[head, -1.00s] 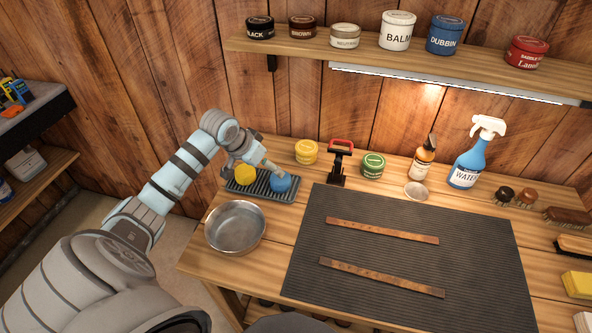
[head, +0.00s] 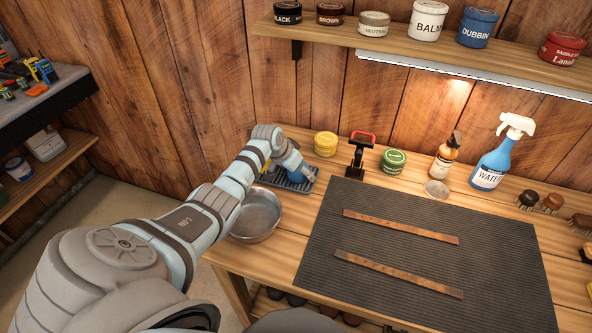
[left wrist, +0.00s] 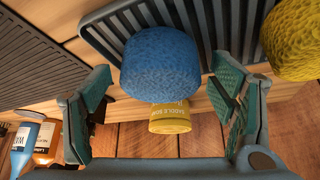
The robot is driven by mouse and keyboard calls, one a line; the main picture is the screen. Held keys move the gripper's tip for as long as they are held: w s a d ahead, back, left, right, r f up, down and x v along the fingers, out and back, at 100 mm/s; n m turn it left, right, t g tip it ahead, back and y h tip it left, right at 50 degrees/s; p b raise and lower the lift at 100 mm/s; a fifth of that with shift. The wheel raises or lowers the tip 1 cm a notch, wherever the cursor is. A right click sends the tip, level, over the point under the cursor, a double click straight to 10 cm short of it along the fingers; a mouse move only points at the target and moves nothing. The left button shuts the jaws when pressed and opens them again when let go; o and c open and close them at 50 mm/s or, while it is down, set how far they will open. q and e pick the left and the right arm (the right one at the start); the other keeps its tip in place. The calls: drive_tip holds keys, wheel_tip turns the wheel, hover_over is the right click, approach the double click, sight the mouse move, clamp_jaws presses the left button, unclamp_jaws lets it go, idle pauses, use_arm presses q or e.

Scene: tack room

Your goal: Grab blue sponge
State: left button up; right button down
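The blue sponge (left wrist: 160,62) is a round, rough-textured block on a dark slatted rack (left wrist: 115,38) in the left wrist view. My left gripper (left wrist: 162,85) is open, with one teal-padded finger on each side of the sponge. I see gaps between the pads and the sponge, so it is not gripped. In the head view my left gripper (head: 287,158) is over the rack (head: 298,187) and hides most of the sponge. My right gripper is not in view.
A yellow sponge (left wrist: 292,40) lies on the same rack beside the blue one. A metal bowl (head: 257,214) stands in front of the rack. A yellow tin (head: 325,144) and a red-handled tool (head: 360,155) stand behind and to the right. A dark ribbed mat (head: 400,310) covers the bench middle.

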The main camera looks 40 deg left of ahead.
use_arm(q)
drive_tip(key=c, duration=0.8)
